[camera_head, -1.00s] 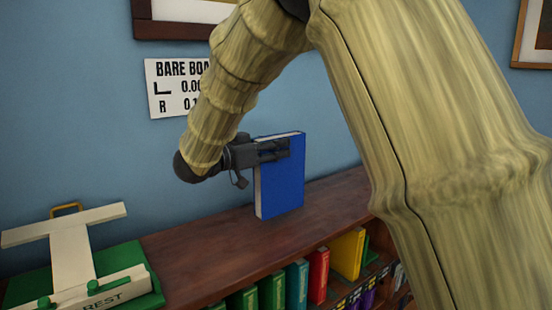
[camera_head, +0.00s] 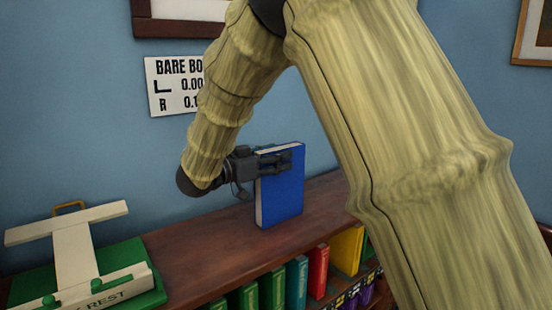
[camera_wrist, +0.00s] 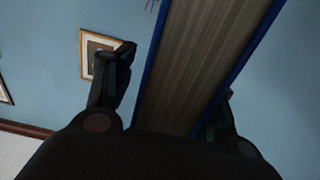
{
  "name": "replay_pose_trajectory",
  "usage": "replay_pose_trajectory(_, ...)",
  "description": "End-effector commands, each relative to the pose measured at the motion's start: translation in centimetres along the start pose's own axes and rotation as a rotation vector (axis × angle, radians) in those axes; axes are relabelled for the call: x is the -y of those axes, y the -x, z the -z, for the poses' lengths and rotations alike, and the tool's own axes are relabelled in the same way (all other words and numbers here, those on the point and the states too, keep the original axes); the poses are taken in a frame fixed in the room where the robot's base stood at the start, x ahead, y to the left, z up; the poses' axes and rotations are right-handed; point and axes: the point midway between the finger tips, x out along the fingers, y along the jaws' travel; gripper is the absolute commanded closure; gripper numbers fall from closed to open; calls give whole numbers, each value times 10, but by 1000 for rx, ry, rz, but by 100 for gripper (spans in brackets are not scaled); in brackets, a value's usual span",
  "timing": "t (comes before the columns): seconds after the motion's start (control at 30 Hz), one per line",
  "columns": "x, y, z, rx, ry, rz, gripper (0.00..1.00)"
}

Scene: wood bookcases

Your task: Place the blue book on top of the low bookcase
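The blue book (camera_head: 284,192) stands upright over the wooden top of the low bookcase (camera_head: 205,248). My gripper (camera_head: 275,161) reaches in from the left and is shut on the upper part of the book, with dark fingers showing across the blue cover. In the wrist view the book's page edge (camera_wrist: 200,65) runs between my two fingers (camera_wrist: 165,100); a small gap seems to show beside the left finger. The book's lower edge is at or just above the wooden top; I cannot tell whether it touches.
A green base with a cream T-shaped stand (camera_head: 75,255) occupies the left end of the top. Several coloured books, including a red one (camera_head: 318,271), fill the shelf below. A white sign (camera_head: 172,86) hangs on the blue wall. Bare wood lies around the book.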

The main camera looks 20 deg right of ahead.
Motion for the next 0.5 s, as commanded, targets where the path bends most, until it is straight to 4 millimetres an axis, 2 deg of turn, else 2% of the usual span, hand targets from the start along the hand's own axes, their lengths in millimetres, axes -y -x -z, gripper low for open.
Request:
replay_pose_trajectory(0.27, 0, 3, 2, 0, 0, 1, 45)
replay_pose_trajectory(0.5, 0, 38, 0, -1, -1, 2, 45)
